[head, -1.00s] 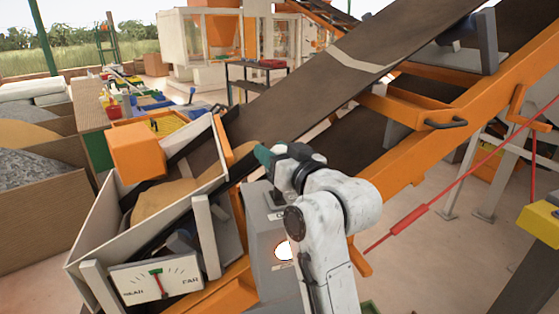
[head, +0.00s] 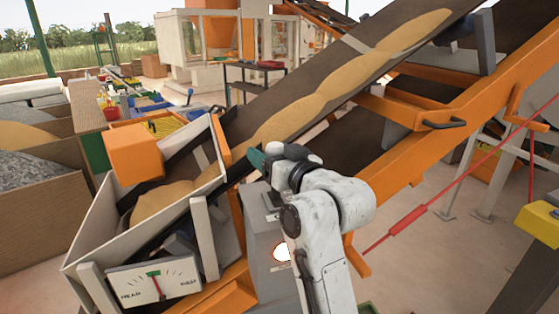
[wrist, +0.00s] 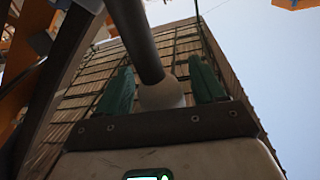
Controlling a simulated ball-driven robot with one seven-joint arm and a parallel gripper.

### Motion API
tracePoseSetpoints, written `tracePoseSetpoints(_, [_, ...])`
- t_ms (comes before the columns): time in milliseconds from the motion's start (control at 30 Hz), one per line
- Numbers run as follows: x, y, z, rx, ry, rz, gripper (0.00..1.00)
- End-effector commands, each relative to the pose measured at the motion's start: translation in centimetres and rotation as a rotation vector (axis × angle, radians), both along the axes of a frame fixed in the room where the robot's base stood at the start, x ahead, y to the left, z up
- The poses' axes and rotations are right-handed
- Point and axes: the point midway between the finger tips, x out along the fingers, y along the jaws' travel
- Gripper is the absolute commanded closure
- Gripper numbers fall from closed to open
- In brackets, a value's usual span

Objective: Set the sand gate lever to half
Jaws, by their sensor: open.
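My gripper (head: 258,160), with green fingers, is beside the lower part of the conveyor, above a grey control box (head: 262,235). In the wrist view its two fingers (wrist: 162,88) stand apart, one on each side of a dark rod (wrist: 138,40) with a pale rounded end (wrist: 161,94). The rod may be the sand gate lever; I cannot read its setting, and whether the fingers touch it is unclear. In the head view my arm hides most of the lever's place. Sand (head: 330,90) lies in a long heaped band on the conveyor belt (head: 240,125).
Orange conveyor frame (head: 420,150) and a red rod (head: 410,217) lie right of my arm. Open floor (head: 425,270) shows at lower right.

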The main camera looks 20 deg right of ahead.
Motion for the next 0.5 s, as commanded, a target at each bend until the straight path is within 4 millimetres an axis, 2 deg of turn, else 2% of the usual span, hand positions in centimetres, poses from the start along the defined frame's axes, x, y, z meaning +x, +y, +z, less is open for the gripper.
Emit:
tracePoseSetpoints(167, [-2.1, -0.5, -0.2, -0.001, -0.001, -0.001, 0.31])
tracePoseSetpoints(500, [-8.2, -1.6, -0.3, 0.000, 0.001, -0.001, 0.31])
